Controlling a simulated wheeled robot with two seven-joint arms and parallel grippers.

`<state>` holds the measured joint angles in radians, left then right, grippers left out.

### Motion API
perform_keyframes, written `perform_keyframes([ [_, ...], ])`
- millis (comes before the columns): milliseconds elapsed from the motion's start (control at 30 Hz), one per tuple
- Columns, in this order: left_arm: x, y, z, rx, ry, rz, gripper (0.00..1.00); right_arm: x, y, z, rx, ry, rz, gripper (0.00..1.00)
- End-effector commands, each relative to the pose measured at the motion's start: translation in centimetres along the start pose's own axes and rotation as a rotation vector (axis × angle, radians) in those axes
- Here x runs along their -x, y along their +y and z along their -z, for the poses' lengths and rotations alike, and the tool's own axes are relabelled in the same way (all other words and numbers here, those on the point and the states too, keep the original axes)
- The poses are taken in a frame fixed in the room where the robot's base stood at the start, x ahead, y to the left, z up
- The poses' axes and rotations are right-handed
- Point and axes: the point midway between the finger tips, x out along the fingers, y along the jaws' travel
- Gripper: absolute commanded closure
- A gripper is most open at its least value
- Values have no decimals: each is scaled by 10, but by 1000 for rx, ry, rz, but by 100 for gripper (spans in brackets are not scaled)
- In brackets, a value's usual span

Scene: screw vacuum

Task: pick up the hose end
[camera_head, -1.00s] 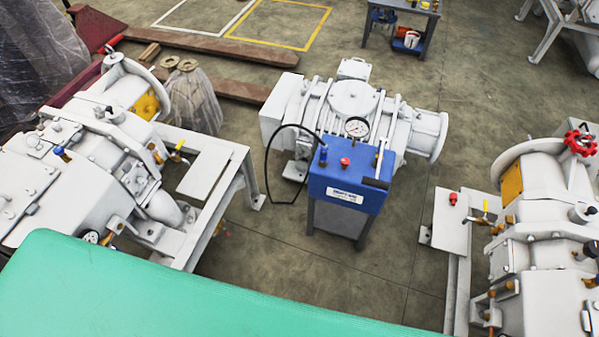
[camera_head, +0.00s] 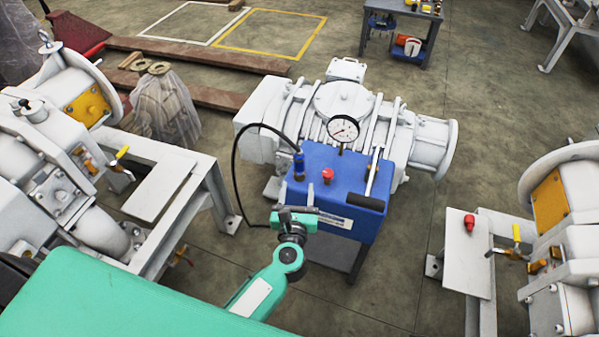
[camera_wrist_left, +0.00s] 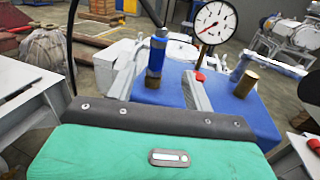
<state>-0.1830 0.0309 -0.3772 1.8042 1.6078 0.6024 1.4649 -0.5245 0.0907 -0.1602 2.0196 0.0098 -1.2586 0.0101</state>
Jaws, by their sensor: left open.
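The hose end is a blue fitting (camera_head: 299,166) at the end of a black hose (camera_head: 236,175). It stands upright at the left of the blue hand pump's top (camera_head: 338,180). In the left wrist view the blue fitting (camera_wrist_left: 157,54) has a brass lower part, with the hose curving up from its top. My left gripper (camera_head: 297,214) is open in front of the pump, nearer to me and apart from the fitting. My right gripper is not in view.
A red knob (camera_head: 327,175), a gauge (camera_head: 343,129) and a black-gripped lever (camera_head: 366,201) are close by on the pump. A white vacuum pump (camera_head: 428,145) stands behind.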

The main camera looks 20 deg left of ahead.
Motion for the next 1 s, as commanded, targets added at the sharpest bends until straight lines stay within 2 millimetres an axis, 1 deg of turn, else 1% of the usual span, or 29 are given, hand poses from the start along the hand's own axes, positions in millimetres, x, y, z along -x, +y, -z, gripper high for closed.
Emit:
perform_keyframes([
  [133,-19,0,-4,19,-4,-4,48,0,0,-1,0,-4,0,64],
  [300,-51,0,-4,16,-3,-2,48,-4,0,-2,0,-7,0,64],
  [400,-67,0,-2,15,-2,-2,48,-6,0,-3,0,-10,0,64],
  [533,-80,0,-2,14,-1,-2,48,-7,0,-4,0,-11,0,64],
  [733,-90,1,-1,14,-1,-2,48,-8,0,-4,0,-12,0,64],
  [1000,-125,2,3,12,-1,-2,48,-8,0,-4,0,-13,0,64],
])
